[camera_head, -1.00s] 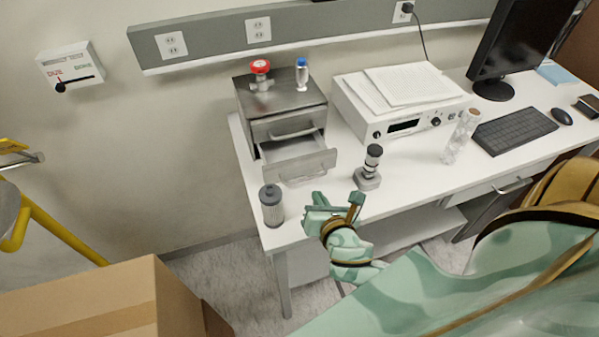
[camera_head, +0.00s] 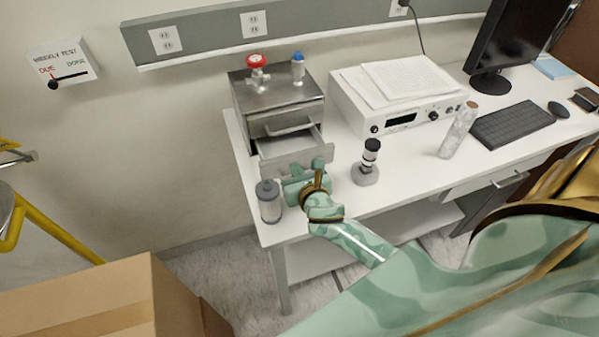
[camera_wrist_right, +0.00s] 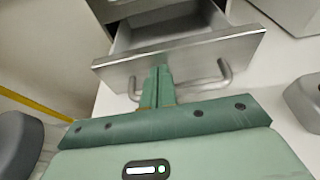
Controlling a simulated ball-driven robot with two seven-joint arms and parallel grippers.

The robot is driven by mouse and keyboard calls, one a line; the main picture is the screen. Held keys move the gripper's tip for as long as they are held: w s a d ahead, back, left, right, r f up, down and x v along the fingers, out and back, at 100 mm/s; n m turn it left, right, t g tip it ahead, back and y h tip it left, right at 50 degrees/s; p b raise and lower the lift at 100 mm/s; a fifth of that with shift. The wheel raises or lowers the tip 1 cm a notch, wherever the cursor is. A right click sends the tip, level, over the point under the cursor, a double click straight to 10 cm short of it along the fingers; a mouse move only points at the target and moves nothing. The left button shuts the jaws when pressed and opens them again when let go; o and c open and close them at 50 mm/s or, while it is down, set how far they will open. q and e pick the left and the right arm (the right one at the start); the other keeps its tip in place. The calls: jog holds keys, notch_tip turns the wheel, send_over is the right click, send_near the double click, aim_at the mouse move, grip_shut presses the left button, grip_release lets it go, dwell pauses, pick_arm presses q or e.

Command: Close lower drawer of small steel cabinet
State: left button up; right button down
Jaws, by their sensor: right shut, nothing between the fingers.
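The small steel cabinet (camera_head: 277,90) stands on the white desk against the wall. Its lower drawer (camera_head: 292,147) is pulled out and looks empty; the drawer above it is shut. My right gripper (camera_head: 305,173) is shut and empty, right in front of the lower drawer's front. In the right wrist view the closed fingertips (camera_wrist_right: 157,84) are at the drawer front (camera_wrist_right: 185,62), beside the bar handle (camera_wrist_right: 222,80); I cannot tell for sure whether they touch. The gripper hides part of the drawer front in the head view. My left gripper is not in view.
A grey canister (camera_head: 268,201) stands close to the left of my right gripper. A grey-based device (camera_head: 367,165) stands to its right. A red-topped valve (camera_head: 257,72) and a blue-capped bottle (camera_head: 298,68) sit on the cabinet. A white instrument (camera_head: 388,110) is beside it.

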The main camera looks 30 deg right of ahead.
send_near(285, 144)
jog(key=w, duration=0.2)
jog(key=w+r, duration=0.1)
jog(key=w, duration=0.2)
jog(key=shift+w+d+r, duration=0.1)
jog(key=shift+w, duration=0.05)
jog(key=shift+r, duration=0.15)
jog(key=shift+r, duration=0.1)
